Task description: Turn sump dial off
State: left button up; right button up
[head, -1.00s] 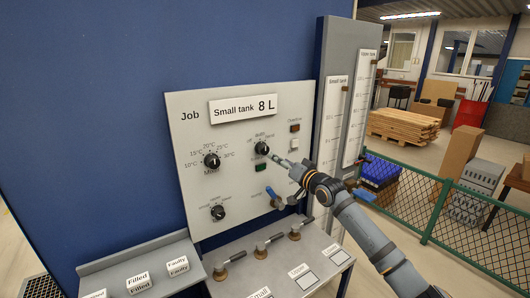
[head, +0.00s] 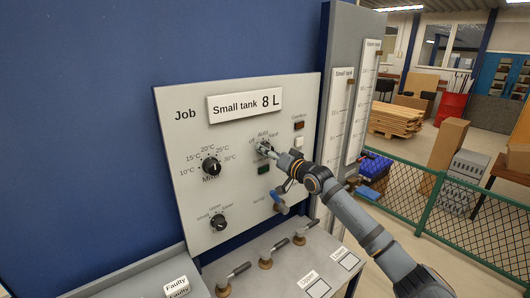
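A black dial (head: 264,147) marked off, auto and hand is at the upper right of the white panel (head: 250,200). Its name label is hidden behind my gripper, so I cannot read whether it says sump. My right gripper (head: 268,150), coming in from the right, has its fingertips at this dial and covers part of it. They are too small to tell whether they are closed on it. The dial's pointer is not clear. My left gripper is not in view.
A mixer dial (head: 211,167) and a lower dial (head: 218,223) are on the panel's left. A blue-handled valve (head: 278,201) is below my gripper. Several levers (head: 265,262) stand on the ledge. A small tank scale (head: 340,115) rises at right.

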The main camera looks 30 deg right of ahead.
jog(key=shift+s+r, duration=0.2)
jog(key=shift+s, duration=0.15)
jog(key=c, duration=0.4)
jog(key=shift+w, duration=0.1)
jog(key=shift+c, duration=1.2)
jog(key=shift+f, duration=0.1)
jog(key=c, duration=0.5)
jog(key=shift+c, duration=0.2)
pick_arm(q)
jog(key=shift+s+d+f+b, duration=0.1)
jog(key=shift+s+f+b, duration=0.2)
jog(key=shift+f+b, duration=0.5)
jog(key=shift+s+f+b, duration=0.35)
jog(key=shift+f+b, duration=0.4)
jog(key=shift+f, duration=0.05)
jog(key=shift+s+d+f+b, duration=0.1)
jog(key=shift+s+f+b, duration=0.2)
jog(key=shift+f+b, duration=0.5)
pick_arm(e)
jog(key=shift+w+d+f+n, duration=0.1)
jog(key=shift+n, duration=4.3)
